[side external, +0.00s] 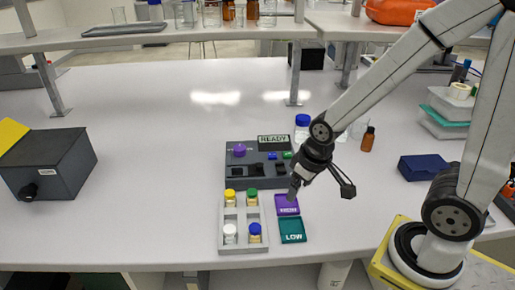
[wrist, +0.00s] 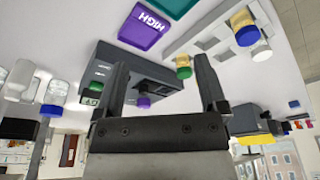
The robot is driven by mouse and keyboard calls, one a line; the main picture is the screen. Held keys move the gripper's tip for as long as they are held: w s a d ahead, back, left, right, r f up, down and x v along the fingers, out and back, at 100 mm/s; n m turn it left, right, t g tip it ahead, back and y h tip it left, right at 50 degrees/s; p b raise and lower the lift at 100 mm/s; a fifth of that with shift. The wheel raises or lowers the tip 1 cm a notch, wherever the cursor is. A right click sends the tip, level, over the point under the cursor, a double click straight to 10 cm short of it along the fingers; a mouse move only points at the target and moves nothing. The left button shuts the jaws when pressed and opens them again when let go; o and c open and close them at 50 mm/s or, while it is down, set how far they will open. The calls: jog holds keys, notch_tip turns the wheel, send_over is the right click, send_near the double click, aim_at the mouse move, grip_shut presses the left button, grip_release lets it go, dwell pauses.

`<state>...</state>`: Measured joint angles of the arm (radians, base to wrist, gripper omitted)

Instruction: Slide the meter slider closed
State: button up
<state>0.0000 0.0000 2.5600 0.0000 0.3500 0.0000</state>
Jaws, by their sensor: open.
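The dark grey rig (side external: 255,180) stands mid-table with a lit READY display (side external: 273,140), a purple knob (side external: 239,150) and small dark, blue and green parts on top. I cannot tell for sure which part is the meter slider or how far along its track it sits. My gripper (side external: 293,192) points down just in front of the rig's right end, near the purple HIGH pad (side external: 287,207). In the wrist view my gripper (wrist: 162,78) is open and empty, its fingers apart, with the rig (wrist: 135,76) showing between and behind them.
A green LOW pad (side external: 292,231) lies before the HIGH pad. A grey rack (side external: 243,244) with several capped vials is left of the pads. A blue-capped bottle (side external: 302,121) and a brown bottle (side external: 368,139) stand behind.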

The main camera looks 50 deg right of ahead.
jog(key=shift+w, duration=0.1)
jog(key=shift+c, duration=1.4)
notch_tip(320, 180, up, 2)
jog(key=g, duration=0.3)
send_over(259, 164)
jog(key=shift+r, duration=0.15)
jog(key=shift+f, duration=3.9)
grip_shut()
